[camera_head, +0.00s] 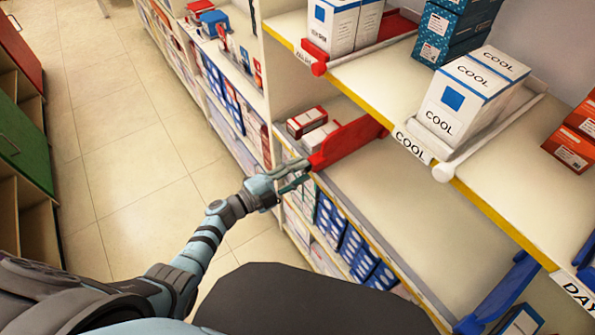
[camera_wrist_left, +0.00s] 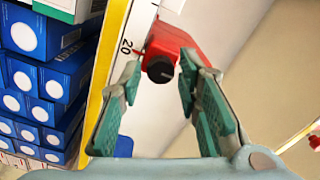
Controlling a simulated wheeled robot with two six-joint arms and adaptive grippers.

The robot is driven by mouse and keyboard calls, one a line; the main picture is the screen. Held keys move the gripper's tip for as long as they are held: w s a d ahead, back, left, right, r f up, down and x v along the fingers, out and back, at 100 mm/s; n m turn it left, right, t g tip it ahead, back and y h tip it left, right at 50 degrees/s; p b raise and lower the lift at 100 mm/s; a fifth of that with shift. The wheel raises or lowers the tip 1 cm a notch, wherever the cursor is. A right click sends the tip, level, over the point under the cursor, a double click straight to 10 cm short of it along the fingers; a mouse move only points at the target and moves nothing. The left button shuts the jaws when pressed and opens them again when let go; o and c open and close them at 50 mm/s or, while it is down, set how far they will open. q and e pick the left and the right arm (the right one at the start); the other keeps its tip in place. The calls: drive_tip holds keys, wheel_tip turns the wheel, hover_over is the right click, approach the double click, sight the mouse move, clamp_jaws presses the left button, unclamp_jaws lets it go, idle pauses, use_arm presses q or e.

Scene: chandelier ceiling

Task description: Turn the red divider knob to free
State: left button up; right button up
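A red divider (camera_head: 350,142) stands on the lower shelf near its left end. In the left wrist view, the red divider (camera_wrist_left: 172,45) ends in a dark round knob (camera_wrist_left: 160,69) facing me. My left gripper (camera_head: 306,172) is at the divider's front end. In the wrist view, my left gripper (camera_wrist_left: 162,72) is open, with one green-padded finger on each side of the knob and visible gaps between. I cannot tell which way the knob is set. My right gripper is not in view.
The yellow shelf edge (camera_wrist_left: 105,60) runs close beside the left finger. Small red-and-white boxes (camera_head: 312,124) lie left of the divider. The upper shelf holds white COOL boxes (camera_head: 462,97) and overhangs. Lower-shelf space (camera_head: 410,195) right of the divider is bare. A blue divider (camera_head: 505,295) stands farther right.

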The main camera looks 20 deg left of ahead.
use_arm(q)
drive_tip(key=shift+o, duration=0.3)
drive_tip(key=v, duration=1.2)
